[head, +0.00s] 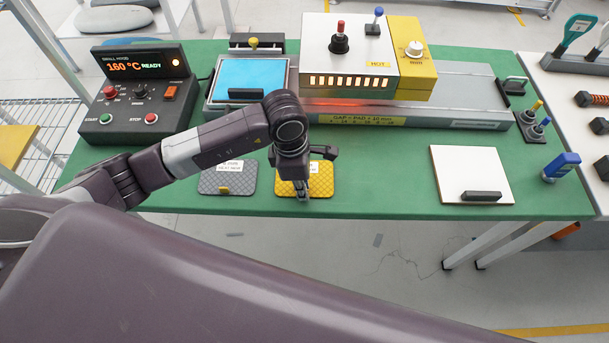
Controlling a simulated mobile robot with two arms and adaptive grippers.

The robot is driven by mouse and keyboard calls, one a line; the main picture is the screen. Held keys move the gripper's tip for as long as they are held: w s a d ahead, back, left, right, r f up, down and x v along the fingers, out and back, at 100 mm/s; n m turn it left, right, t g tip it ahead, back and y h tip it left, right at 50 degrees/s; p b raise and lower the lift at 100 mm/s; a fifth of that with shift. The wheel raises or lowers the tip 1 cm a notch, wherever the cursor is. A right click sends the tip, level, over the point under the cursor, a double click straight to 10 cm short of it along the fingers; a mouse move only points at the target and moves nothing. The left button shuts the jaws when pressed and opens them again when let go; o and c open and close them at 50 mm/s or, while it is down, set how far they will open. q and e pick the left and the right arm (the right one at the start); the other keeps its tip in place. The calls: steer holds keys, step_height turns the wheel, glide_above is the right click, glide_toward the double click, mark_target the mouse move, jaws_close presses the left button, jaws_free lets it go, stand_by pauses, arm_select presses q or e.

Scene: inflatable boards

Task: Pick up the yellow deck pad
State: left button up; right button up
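The yellow deck pad (318,184) lies flat on the green tabletop near its front edge, with a white label at its upper part. My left gripper (302,192) is over this pad, pointing down, and covers its middle. Its fingertips show close to the pad's front part. I cannot tell whether they touch the pad or how far apart they are. A grey deck pad (228,178) with a white label and a small yellow tab lies just left of the yellow one. My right gripper is not in view.
Behind the pads stands a long grey machine (460,90) with a yellow and white housing (345,60). A control box (140,90) reading 160 °C is at the left. A white board (465,160) with a black handle lies to the right. Green table between pad and board is clear.

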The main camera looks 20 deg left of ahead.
arm_select(q)
jaws_close()
